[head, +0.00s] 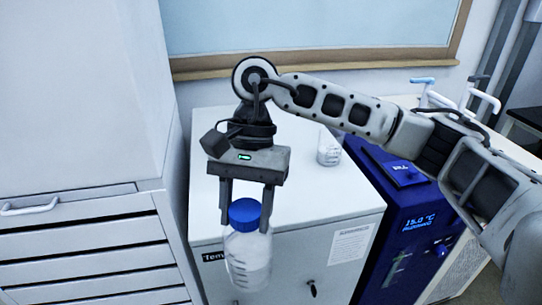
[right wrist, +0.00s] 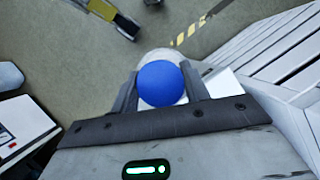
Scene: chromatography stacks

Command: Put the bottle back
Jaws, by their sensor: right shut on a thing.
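A clear bottle (head: 247,258) with a blue cap (head: 245,213) hangs upright in my right gripper (head: 247,222), with pale contents inside. The two fingers are shut on it from both sides at the cap and neck. In the head view it hangs in front of the white cabinet's front edge. In the right wrist view the blue cap (right wrist: 162,83) sits between the fingers of my right gripper (right wrist: 160,90), with the floor beyond it. My left gripper is in neither view.
A white cabinet (head: 290,150) with a mostly bare top stands behind the bottle. A clear beaker (head: 329,148) stands on its back right. A blue device (head: 408,215) with a lit display is to the right. White drawers (head: 85,240) are to the left.

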